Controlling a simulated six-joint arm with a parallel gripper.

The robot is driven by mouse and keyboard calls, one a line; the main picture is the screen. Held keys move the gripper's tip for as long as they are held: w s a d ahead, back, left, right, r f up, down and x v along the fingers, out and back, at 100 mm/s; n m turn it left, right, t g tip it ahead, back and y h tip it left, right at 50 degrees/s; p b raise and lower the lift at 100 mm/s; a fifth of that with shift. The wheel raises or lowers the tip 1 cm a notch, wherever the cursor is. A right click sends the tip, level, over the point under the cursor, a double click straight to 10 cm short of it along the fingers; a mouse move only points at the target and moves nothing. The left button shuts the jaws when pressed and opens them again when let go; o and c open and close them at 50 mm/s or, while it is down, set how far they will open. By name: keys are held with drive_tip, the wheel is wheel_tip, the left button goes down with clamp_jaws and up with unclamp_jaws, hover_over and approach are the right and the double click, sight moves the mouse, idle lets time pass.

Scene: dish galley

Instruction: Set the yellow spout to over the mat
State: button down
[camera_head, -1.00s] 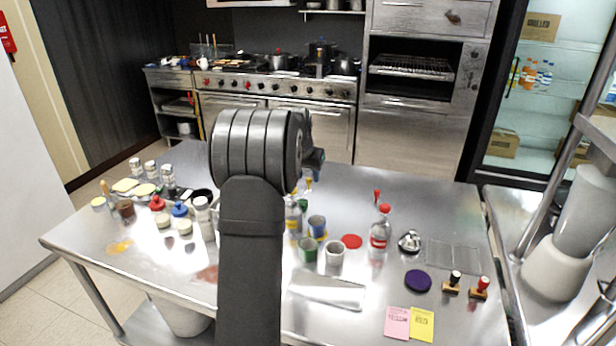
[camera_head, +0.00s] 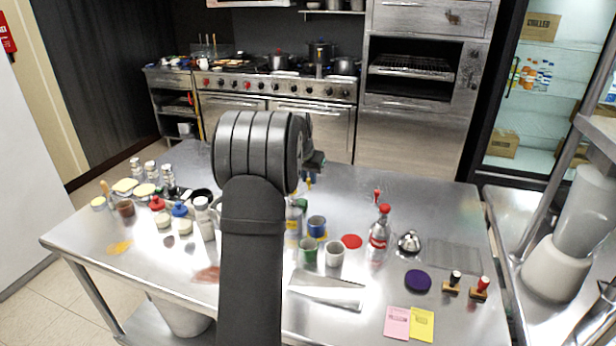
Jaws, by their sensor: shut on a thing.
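My arm stands in the middle of the view and hides much of my gripper (camera_head: 314,162), which shows only in part at the arm's right side. It is shut, and the small yellow spout (camera_head: 309,184) shows just below it. The grip itself is too small and covered to see clearly. A thin, see-through grey mat (camera_head: 454,256) with grid lines lies flat at the right of the steel table, well to the right of the gripper. Nothing lies on it.
Between gripper and mat stand a red spout (camera_head: 377,195), a red-capped bottle (camera_head: 379,236) and a silver bell (camera_head: 409,242). Cups (camera_head: 334,254) stand nearer. A purple disc (camera_head: 418,281) and two stamps (camera_head: 480,289) lie in front of the mat. The table behind the mat is clear.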

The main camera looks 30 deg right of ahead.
drive_tip(key=s+a+m+g, duration=0.2)
drive_tip(key=s+m+g, duration=0.2)
drive_tip(key=m, duration=0.8)
drive_tip(key=shift+s+m+g+h, duration=0.3)
drive_tip(key=shift+s+m+g, duration=0.1)
drive_tip(key=shift+s, duration=1)
drive_tip(key=shift+f, duration=0.1)
drive_tip(key=c, duration=1.4)
unclamp_jaws()
drive_tip(key=v, duration=1.7)
drive_tip(key=shift+a+r, duration=0.15)
drive_tip(key=shift+r, duration=0.05)
